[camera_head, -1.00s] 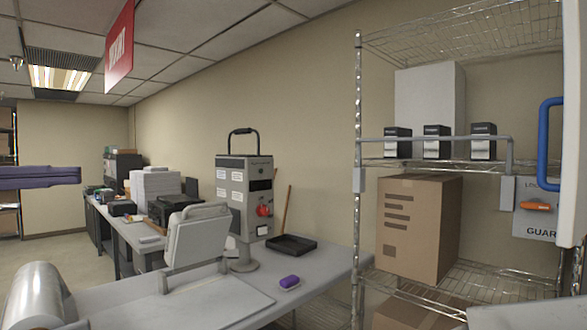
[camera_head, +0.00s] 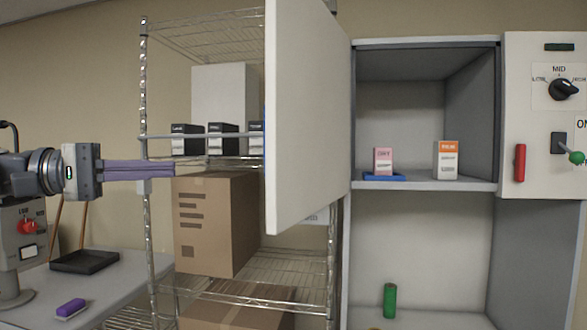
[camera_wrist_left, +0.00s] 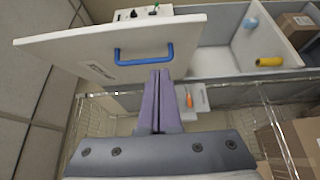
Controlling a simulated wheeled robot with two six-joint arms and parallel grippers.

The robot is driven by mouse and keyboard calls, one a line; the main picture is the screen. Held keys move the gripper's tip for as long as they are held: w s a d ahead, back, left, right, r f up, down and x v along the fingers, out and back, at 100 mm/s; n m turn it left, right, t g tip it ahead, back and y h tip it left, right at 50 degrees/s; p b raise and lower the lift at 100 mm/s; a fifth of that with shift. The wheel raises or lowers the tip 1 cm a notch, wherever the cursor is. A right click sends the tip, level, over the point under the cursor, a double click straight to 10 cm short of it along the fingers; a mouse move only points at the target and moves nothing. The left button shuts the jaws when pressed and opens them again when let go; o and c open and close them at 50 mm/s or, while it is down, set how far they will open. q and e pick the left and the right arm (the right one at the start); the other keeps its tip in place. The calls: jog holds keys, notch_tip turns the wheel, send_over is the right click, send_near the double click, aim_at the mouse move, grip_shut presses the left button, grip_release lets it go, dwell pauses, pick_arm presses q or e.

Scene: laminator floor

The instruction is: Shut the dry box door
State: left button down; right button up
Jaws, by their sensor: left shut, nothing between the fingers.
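The dry box door (camera_head: 308,110) is a white panel standing open, swung out from the left side of the grey-walled dry box (camera_head: 425,187). In the left wrist view the door (camera_wrist_left: 90,50) shows its outer face with a blue handle (camera_wrist_left: 143,52). In the head view only a sliver of blue shows at the door's left edge. My left gripper (camera_head: 174,169) is shut and empty, left of the door in front of the wire rack. Its purple fingertips (camera_wrist_left: 160,74) appear close to the handle; I cannot tell whether they touch. My right gripper is out of view.
The wire rack (camera_head: 148,230) with a cardboard box (camera_head: 215,225) stands behind the gripper and door. A control panel (camera_head: 545,115) is at right.

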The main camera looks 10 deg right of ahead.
pick_arm(q)
jog(key=s+p+x, duration=0.1)
jog(key=p+x, duration=0.1)
jog(key=x, duration=0.4)
jog(key=s+p+x, duration=0.1)
jog(key=p+x, duration=0.2)
jog(key=x, duration=0.4)
jog(key=shift+s+d, duration=0.4)
jog(key=shift+d, duration=0.15)
